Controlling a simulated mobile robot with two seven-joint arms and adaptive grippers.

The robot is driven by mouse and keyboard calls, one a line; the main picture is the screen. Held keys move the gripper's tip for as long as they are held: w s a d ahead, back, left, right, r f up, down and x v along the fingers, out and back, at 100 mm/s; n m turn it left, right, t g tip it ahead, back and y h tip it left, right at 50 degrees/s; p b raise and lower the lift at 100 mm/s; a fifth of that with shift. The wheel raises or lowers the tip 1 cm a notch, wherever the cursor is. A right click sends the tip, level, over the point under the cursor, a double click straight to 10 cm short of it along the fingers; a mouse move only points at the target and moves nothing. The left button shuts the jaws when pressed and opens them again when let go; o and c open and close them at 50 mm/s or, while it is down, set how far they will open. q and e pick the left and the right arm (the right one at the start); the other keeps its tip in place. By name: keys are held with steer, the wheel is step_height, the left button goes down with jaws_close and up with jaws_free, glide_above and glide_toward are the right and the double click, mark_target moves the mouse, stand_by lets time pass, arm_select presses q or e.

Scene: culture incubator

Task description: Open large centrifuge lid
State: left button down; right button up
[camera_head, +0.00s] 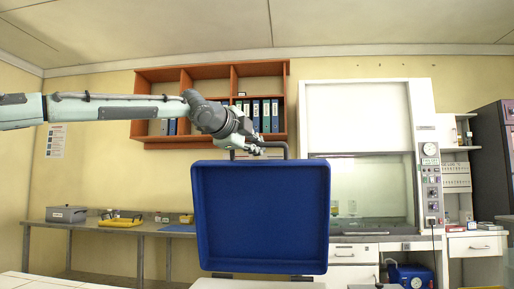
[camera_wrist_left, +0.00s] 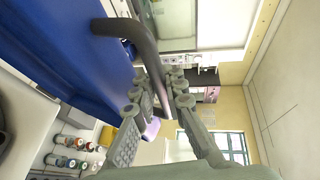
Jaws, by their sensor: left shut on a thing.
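The large centrifuge lid (camera_head: 260,215) is a blue, box-shaped panel standing about upright in the middle of the head view, its hollow inner side facing me. A dark bar handle (camera_head: 287,152) sticks up along its top edge. My left gripper (camera_head: 258,148) reaches in from the left above the lid and is shut on the handle. In the left wrist view the handle (camera_wrist_left: 146,45) runs between the fingers of the gripper (camera_wrist_left: 160,82), with the blue lid (camera_wrist_left: 75,50) beyond. The centrifuge body is mostly hidden or out of frame below. My right gripper is not in view.
A fume hood (camera_head: 368,115) stands behind the lid on the right. A wall shelf (camera_head: 160,75) with binders hangs behind my left arm. A side bench (camera_head: 100,228) with trays runs along the back left. Several capped bottles (camera_wrist_left: 75,150) show in the left wrist view.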

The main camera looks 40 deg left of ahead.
arm_select(q)
steer(key=shift+r, duration=0.3)
steer(key=c, duration=1.6)
jaws_free()
steer(key=shift+s, duration=0.2)
steer(key=shift+o, duration=0.2)
steer(key=shift+w+f, duration=0.1)
steer(key=shift+f, duration=0.05)
steer(key=v, duration=1.2)
steer(key=shift+a, duration=0.1)
